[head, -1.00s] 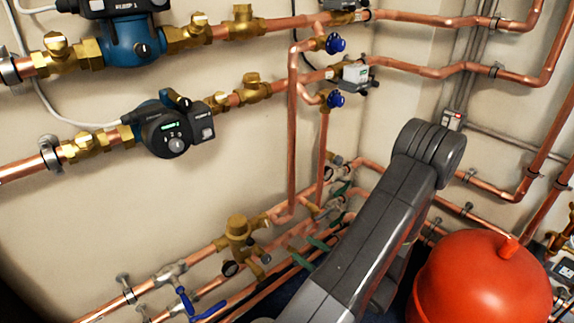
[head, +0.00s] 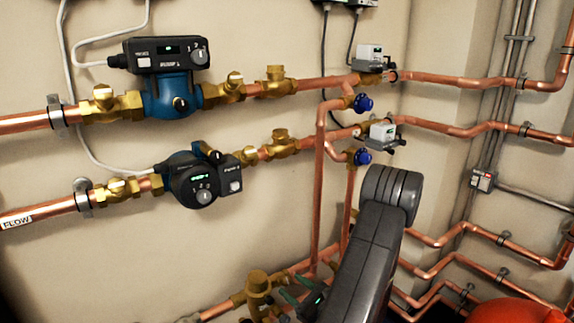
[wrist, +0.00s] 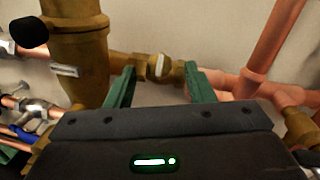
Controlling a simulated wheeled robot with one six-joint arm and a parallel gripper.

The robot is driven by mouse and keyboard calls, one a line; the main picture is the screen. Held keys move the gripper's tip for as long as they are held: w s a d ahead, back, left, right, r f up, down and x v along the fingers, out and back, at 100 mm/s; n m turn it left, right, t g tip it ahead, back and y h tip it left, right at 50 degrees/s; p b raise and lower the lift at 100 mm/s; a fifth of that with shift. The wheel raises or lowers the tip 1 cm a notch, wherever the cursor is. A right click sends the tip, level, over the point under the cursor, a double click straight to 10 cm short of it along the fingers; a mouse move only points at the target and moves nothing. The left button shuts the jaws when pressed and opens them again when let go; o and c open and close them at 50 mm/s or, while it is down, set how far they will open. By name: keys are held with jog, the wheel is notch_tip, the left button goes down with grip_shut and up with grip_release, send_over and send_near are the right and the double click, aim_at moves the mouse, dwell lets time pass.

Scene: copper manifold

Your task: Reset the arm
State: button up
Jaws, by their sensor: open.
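My gripper (wrist: 159,68) is open, with its two green fingers apart at the top of its dark body in the wrist view. Nothing is held between them. A brass fitting with a pale screw (wrist: 158,67) shows beyond and between the fingertips; I cannot tell how far off it is. In the head view my dark grey arm rises at the lower middle, and its bulky joint covers part of the pipes. Green parts by a small green light, likely my gripper (head: 297,297), show at the bottom edge beside a brass valve (head: 258,287).
A thick brass body (wrist: 80,50) stands close left of the fingers. Copper pipes (wrist: 275,45) lie to the right. Two blue and black pumps (head: 170,95) (head: 192,180) sit on the wall pipes. A red vessel (head: 515,312) shows at the bottom right.

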jog(key=shift+w+a, duration=0.4)
jog(key=shift+m, duration=0.3)
jog(key=shift+d, duration=0.1)
